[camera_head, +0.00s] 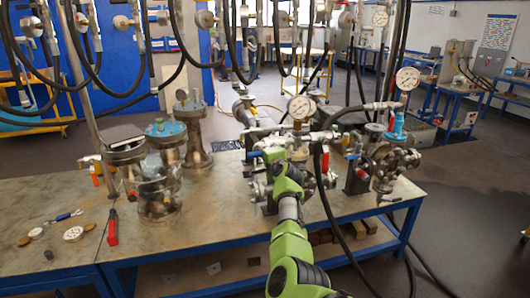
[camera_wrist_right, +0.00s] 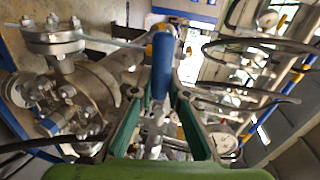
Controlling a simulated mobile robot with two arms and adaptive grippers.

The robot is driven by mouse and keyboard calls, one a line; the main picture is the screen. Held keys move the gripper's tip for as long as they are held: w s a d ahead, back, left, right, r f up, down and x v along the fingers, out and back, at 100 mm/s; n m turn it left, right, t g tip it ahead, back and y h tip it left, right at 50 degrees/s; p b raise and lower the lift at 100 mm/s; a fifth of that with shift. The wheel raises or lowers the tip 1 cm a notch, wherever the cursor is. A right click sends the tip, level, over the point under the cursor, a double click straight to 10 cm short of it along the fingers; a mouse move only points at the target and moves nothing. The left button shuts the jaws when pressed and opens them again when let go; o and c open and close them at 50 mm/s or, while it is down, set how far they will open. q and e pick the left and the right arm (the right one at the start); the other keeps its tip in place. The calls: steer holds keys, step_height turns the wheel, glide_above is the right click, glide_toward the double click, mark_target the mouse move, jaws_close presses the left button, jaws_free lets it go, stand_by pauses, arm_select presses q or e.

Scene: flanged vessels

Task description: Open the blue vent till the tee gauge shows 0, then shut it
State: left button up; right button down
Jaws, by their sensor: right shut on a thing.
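The blue vent handle (camera_wrist_right: 161,66) stands between the two fingers of my right gripper (camera_wrist_right: 160,95) in the right wrist view. The fingers are shut on it, and its blue end sticks out past the fingertips. In the head view my right gripper (camera_head: 273,156) is at the pipework in the middle of the bench, and it hides most of the vent. A round white gauge (camera_head: 301,107) stands on the pipe just behind the gripper. A second gauge (camera_head: 407,78) stands further right above a blue fitting. Both dials are too small to read. My left gripper is not in view.
Flanged vessels (camera_head: 158,187) stand left on the metal bench (camera_head: 225,225). A red-handled valve (camera_head: 325,160) is close to the right of my gripper. Black hoses hang across the top and right. Small loose parts (camera_head: 73,233) lie at the left front.

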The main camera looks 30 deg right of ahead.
steer(key=shift+r+m, duration=0.25)
steer(key=shift+m, duration=0.15)
stand_by(0.3)
steer(key=c, duration=2)
jaws_free()
steer(key=shift+o, duration=0.2)
steer(key=v, duration=1.2)
